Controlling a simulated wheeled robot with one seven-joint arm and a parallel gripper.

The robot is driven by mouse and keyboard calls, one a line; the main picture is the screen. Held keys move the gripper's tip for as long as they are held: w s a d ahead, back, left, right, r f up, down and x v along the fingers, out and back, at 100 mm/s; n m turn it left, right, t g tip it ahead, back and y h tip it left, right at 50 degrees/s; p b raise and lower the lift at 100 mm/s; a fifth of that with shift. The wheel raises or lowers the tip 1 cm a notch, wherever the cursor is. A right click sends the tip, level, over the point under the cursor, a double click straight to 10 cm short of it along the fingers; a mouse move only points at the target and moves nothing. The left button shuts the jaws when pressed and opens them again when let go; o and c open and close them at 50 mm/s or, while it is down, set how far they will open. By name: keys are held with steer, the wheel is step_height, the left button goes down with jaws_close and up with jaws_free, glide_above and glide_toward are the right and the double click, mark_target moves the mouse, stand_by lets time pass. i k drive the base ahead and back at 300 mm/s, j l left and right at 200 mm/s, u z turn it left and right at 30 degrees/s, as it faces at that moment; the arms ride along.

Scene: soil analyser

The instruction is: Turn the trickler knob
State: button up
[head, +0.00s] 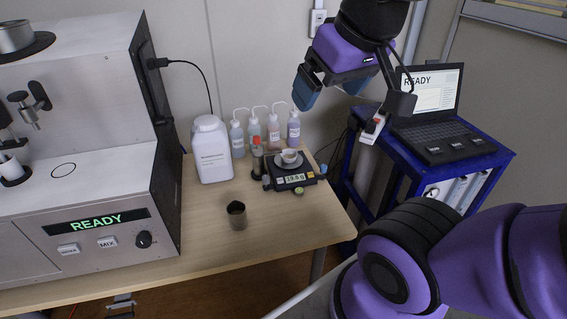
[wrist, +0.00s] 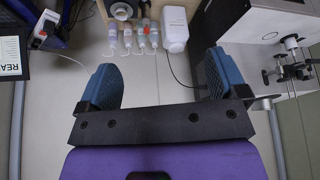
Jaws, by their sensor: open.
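A small balance (head: 292,180) with a lit readout stands near the right end of the wooden bench, a white cup (head: 289,158) on its pan. A dark upright tube with an orange-red top, apparently the trickler (head: 257,160), stands at the balance's left. I cannot tell for sure which small round part is its knob. My gripper (head: 325,90) is open and empty, high above and behind the balance, apart from everything. Its two blue fingers are spread wide in the wrist view (wrist: 162,82), which shows the white cup (wrist: 122,11) at the top edge.
Several wash bottles (head: 254,130) and a white jug (head: 212,150) stand behind and left of the balance. A dark beaker (head: 237,216) is in front. The analyser (head: 90,200) reads READY at left. A laptop (head: 435,110) sits on a blue cart at right.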

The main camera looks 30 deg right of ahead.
mark_target(256, 139)
steer(key=i+j+z, duration=0.3)
steer(key=j, duration=0.25)
steer(key=i+j+z, duration=0.15)
steer(key=j, duration=0.15)
steer(key=i+j+z, duration=0.15)
steer(key=j, duration=0.2)
